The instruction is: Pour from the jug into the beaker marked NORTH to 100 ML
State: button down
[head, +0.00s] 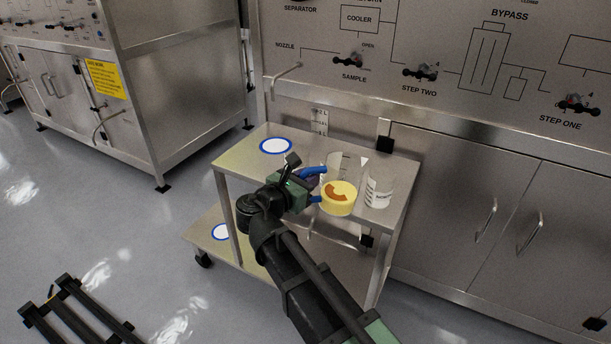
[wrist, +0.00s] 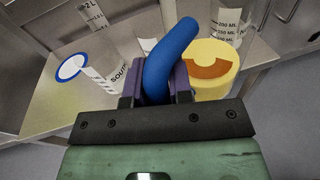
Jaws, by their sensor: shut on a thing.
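The yellow jug (head: 338,206) has a blue handle and an orange-brown patch on its top; the jug also shows in the wrist view (wrist: 197,87). My gripper (head: 314,184) is shut on the blue handle (wrist: 170,62). The jug looks about upright; I cannot tell if it touches the cart top. A clear beaker (head: 379,186) with a white label stands just right of the jug; its name is too small to read surely. In the wrist view a beaker with marks up to 200 ML (wrist: 228,20) stands behind the jug. A beaker marked SOUTH (wrist: 108,72) stands left of the handle.
The steel cart top (head: 245,160) has a blue-ringed white disc (head: 276,146) at its left. The panel cabinet (head: 450,185) borders the cart's far and right sides. The cart top's left part is bare around the disc.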

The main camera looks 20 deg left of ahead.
aim_at(327, 158)
jog(key=shift+w+d+r+m+g+y+p, duration=0.3)
jog(key=shift+r+p, duration=0.55)
jog(key=shift+p, duration=0.5)
jog(key=shift+w+d+r+m+g+y+p, duration=0.15)
jog(key=shift+d+r+g+y+p, duration=0.2)
jog(key=shift+r+p, duration=0.75)
jog(key=shift+w+d+r+m+g+y+p, duration=0.15)
jog(key=shift+d+r+m+g+p, duration=0.3)
jog(key=shift+p, duration=1.1)
jog(key=shift+a+f+b, duration=0.15)
jog(key=shift+b, duration=0.15)
jog(key=shift+n, duration=0.3)
jog(key=shift+w+d+r+g+y+p, duration=0.25)
jog(key=shift+r+p, duration=0.35)
jog(key=shift+p, duration=0.4)
jog(key=shift+w+d+r+g+y+p, duration=0.15)
jog(key=shift+d+r+p, duration=0.15)
jog(key=shift+r+p, duration=0.5)
jog(key=shift+f+m, duration=0.2)
jog(key=shift+m, duration=0.2)
jog(key=shift+w+d+r+m+g+y+p, duration=0.25)
jog(key=shift+d+r+p, duration=0.25)
jog(key=shift+p, duration=0.55)
jog(key=shift+w+d+r+m+g+y+p, duration=0.15)
jog(key=shift+w+d+r+g+p, duration=0.2)
jog(key=shift+p, duration=0.7)
